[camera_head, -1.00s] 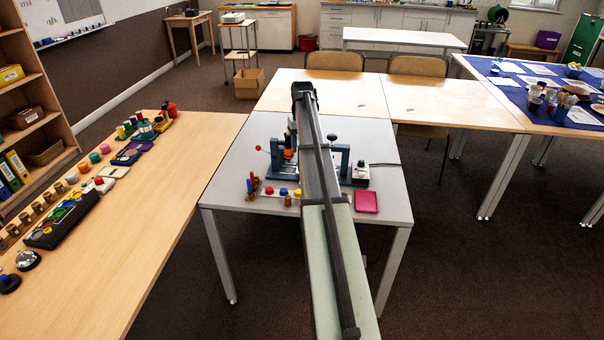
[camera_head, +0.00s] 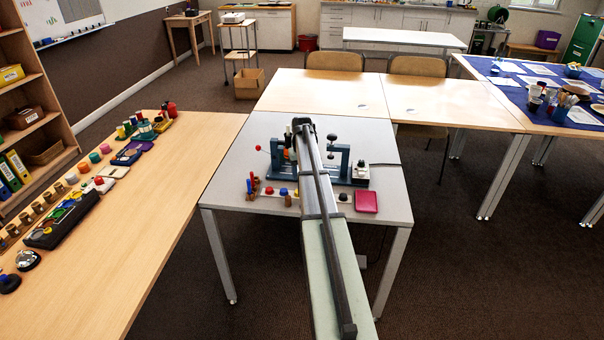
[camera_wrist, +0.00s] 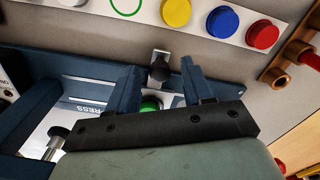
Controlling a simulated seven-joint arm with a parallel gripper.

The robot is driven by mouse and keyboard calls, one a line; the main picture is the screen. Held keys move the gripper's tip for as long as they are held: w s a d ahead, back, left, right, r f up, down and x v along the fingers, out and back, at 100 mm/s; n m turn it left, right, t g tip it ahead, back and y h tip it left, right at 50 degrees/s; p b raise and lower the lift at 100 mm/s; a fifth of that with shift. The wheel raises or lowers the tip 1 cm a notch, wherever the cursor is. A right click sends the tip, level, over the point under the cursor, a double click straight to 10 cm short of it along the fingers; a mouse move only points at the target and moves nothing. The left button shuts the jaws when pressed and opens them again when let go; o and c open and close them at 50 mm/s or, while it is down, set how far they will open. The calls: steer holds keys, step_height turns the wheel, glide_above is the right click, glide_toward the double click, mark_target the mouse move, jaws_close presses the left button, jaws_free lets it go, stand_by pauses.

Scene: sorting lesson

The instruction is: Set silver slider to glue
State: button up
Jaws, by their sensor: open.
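A small silver piece with a dark knob (camera_wrist: 160,70) shows in the wrist view, at the edge of a blue device; it looks like the silver slider. The two dark-blue fingers of my gripper (camera_wrist: 159,64) are open, one on each side of the knob, with nothing held. I cannot tell how far above it they are. A green button (camera_wrist: 150,105) shows between the fingers, lower in the picture. A white plate marked PRESS (camera_wrist: 90,106) lies to the left. I cannot read a glue mark. In the head view my arm hides the middle of the blue device (camera_head: 277,158).
The device stands on a grey table (camera_head: 240,185). A white strip with yellow, blue and red buttons (camera_wrist: 220,22) lies close by. A brown wooden rack (camera_wrist: 290,60) is at its right in the wrist view. A pink pad (camera_head: 366,201) lies at the front right.

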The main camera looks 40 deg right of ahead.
jaws_close()
stand_by(0.5)
